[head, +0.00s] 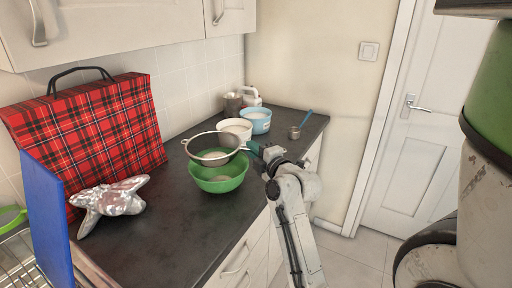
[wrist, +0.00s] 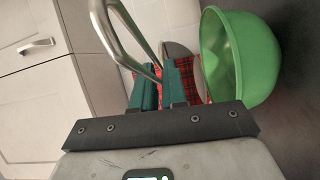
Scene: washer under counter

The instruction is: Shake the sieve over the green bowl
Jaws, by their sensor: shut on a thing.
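The metal sieve (head: 212,146) is in the head view, above the green bowl (head: 219,186) and overlapping its far rim in the picture. In the wrist view, the green fingers of my gripper (wrist: 161,84) close around the bent metal handle of the sieve (wrist: 121,38). The green bowl (wrist: 241,60) is at the right there. What the sieve holds is unclear.
Behind the bowl stand a white tub (head: 235,127) and a light blue tub (head: 257,122). A small metal cup (head: 295,133) with a blue handle is near the far edge. A tartan bag (head: 95,130) and a silvery crumpled object (head: 110,199) are left. The front counter is clear.

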